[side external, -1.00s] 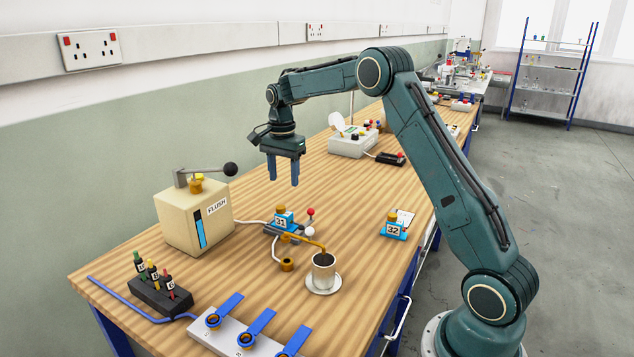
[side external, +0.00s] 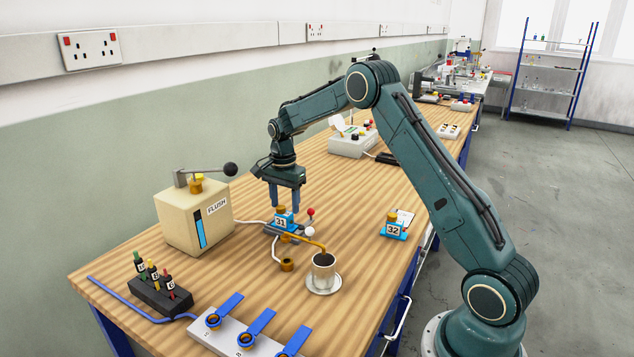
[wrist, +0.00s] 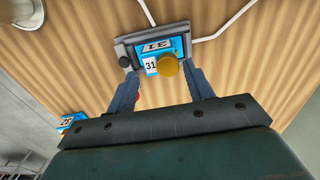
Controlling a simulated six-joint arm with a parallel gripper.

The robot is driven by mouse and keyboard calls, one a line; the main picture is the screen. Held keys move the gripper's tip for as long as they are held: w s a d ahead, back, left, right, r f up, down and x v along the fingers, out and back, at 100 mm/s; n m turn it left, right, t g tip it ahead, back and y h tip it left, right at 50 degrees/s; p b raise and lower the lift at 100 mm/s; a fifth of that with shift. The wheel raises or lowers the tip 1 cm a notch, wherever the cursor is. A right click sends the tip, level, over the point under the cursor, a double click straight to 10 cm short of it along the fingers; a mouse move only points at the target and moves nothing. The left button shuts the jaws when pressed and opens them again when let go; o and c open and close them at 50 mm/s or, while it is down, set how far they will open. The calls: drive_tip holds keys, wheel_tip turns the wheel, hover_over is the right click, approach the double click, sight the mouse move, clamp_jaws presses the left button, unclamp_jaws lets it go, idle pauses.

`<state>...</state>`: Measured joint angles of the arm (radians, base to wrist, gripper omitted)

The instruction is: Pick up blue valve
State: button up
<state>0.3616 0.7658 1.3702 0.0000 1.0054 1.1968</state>
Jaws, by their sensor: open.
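A blue valve labelled 31 (side external: 280,222) with a brass knob on top sits in a dark grey holder at mid-table. In the wrist view the valve (wrist: 160,47) lies between and just past my two fingertips. A second blue valve labelled 32 (side external: 393,231) stands alone to the right on the table and shows partly at the lower left of the wrist view (wrist: 68,121). My gripper (side external: 285,205) points down, open, directly over and around the top of valve 31. Its fingers (wrist: 163,76) hold nothing, and I cannot tell whether they touch the valve.
A cream FLUSH box (side external: 180,225) with a lever stands to the left. A red-topped lever and white knob (side external: 310,226) are beside the holder. A brass spout leads to a metal cup on a saucer (side external: 323,288) in front. Bare table lies around valve 32.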

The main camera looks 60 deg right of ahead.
sight(285, 211)
drive_tip(key=shift+f, duration=2.1)
drive_tip(key=shift+w, duration=0.1)
drive_tip(key=c, duration=0.9)
drive_tip(key=shift+r, duration=0.1)
wheel_tip(285, 211, up, 20)
drive_tip(key=shift+f, duration=0.1)
